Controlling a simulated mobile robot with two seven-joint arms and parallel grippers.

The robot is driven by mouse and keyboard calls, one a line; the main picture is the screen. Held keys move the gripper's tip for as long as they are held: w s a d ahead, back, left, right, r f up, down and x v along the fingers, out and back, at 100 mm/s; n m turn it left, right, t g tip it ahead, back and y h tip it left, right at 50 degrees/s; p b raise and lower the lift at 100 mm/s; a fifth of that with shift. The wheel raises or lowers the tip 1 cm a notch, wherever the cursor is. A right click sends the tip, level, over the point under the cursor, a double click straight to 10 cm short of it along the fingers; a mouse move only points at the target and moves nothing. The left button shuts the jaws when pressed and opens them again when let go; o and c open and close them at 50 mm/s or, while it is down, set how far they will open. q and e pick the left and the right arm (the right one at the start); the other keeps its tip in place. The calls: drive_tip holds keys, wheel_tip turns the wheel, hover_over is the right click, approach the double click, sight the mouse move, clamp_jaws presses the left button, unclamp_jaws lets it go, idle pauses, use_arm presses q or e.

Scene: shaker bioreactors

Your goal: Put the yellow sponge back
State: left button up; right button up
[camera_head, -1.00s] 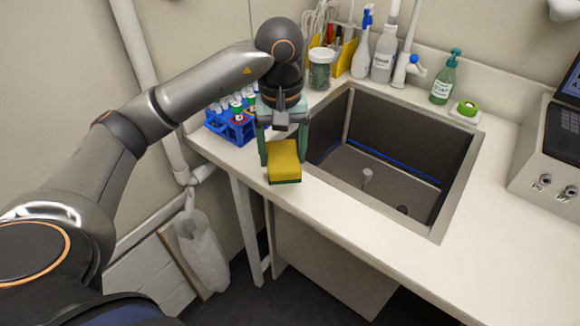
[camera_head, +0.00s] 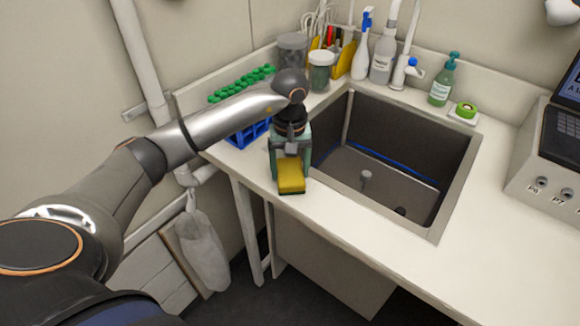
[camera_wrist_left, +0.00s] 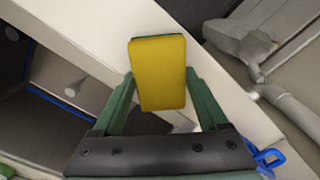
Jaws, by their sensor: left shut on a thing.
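The yellow sponge (camera_head: 291,176), with a dark green underside, is at the counter's front edge, left of the sink. My left gripper (camera_head: 290,168) is shut on it, with a green finger on each side. The sponge (camera_wrist_left: 158,75) also shows in the left wrist view, between the fingertips and sticking out past them. I cannot tell whether it touches the counter or hangs just above it. My right gripper is not in view.
The sink (camera_head: 358,186) lies right of the gripper. A blue rack (camera_head: 247,133) with green-capped tubes is behind my left arm. Jars, a spray bottle (camera_head: 361,46) and a green soap bottle (camera_head: 443,80) line the back.

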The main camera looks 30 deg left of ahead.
sight(290, 171)
use_arm(q)
drive_tip(key=shift+f, duration=0.1)
drive_tip(key=o, duration=1.1)
wheel_tip(290, 171, up, 12)
drive_tip(key=shift+b, duration=0.35)
